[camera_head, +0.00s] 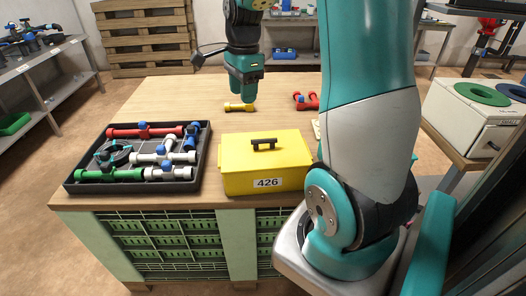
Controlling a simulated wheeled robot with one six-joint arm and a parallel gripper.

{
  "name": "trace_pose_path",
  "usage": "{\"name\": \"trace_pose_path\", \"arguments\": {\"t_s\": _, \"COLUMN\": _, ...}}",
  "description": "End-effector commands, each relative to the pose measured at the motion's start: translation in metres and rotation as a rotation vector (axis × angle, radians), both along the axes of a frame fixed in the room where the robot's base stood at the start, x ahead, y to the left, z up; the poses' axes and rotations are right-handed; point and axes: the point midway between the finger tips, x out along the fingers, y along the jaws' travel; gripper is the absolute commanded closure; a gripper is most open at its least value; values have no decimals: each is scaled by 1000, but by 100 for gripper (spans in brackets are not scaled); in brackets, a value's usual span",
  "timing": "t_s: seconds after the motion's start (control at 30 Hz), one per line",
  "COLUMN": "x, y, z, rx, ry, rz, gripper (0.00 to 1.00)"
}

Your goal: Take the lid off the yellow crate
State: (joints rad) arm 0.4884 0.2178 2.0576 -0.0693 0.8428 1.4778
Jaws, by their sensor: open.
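The yellow crate (263,182) stands near the front edge of the wooden table, with the number 426 on its front. Its yellow lid (234,150) is on it, with a black handle (263,144) on top. My gripper (242,101) points down over the table behind the crate, a little left of the handle in the picture and apart from the lid. It is open. A small yellow fitting (239,107) lies just below the fingertips; I cannot tell whether they touch it.
A black tray (68,184) with several coloured pipe fittings stands left of the crate, close to it. Red fittings (306,102) lie behind to the right. A white cabinet with green and blue rings (468,120) stands at the right. The table's back left is clear.

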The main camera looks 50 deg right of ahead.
Motion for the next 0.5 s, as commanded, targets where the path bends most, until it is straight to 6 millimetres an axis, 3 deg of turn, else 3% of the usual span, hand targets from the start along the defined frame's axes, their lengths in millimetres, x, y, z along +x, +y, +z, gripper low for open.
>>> {"name": "trace_pose_path", "arguments": {"t_s": 0.03, "x": -3, "y": -25, "z": -7, "rx": -5, "ry": 18, "rz": -149, "gripper": 53}}
{"name": "trace_pose_path", "arguments": {"t_s": 0.1, "x": -7, "y": -48, "z": -12, "rx": -12, "ry": 35, "rz": -304, "gripper": 53}}
{"name": "trace_pose_path", "arguments": {"t_s": 0.2, "x": -11, "y": -65, "z": -19, "rx": -19, "ry": 48, "rz": -422, "gripper": 53}}
{"name": "trace_pose_path", "arguments": {"t_s": 0.37, "x": -13, "y": -67, "z": -45, "rx": -19, "ry": 55, "rz": -453, "gripper": 53}}
{"name": "trace_pose_path", "arguments": {"t_s": 0.5, "x": -12, "y": -67, "z": -78, "rx": -18, "ry": 54, "rz": -450, "gripper": 53}}
